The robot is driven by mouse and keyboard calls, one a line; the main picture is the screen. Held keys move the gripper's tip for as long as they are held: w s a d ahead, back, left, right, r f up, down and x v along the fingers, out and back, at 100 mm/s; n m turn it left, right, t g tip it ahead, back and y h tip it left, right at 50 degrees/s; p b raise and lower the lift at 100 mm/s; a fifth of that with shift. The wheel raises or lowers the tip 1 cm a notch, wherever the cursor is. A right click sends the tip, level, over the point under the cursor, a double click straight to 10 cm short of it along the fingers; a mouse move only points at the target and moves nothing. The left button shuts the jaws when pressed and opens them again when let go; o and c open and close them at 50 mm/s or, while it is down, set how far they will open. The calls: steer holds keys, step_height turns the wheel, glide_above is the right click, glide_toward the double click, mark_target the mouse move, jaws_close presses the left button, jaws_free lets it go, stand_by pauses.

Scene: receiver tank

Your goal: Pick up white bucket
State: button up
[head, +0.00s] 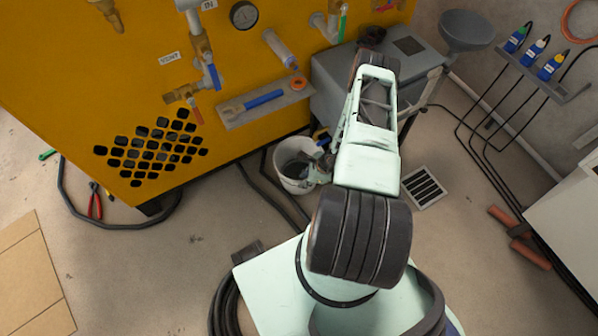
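The white bucket (291,181) stands upright on the floor in front of the yellow tank, just left of my arm in the head view. Its inside looks dark grey. My gripper (322,166) is at the bucket's right side, near its rim, mostly hidden behind my own arm. I cannot tell whether its fingers touch the bucket or whether they are open or shut. The right part of the bucket is partly covered by the gripper.
The yellow tank (80,80) with valves and a small shelf (240,115) rises behind the bucket. A grey cart (335,95) stands behind my arm. Black hoses (275,195) cross the floor. A floor drain (424,187) lies right. Red pliers (95,203) and cardboard (30,270) lie left.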

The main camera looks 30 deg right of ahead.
steer(key=b+x, duration=0.1)
steer(key=x, duration=0.1)
steer(key=b+x, duration=0.1)
steer(key=x, duration=0.2)
steer(key=shift+s+a+f+b, duration=0.1)
steer(key=shift+a+b, duration=0.15)
steer(key=shift+b, duration=0.1)
steer(key=shift+c, duration=0.4)
jaws_close()
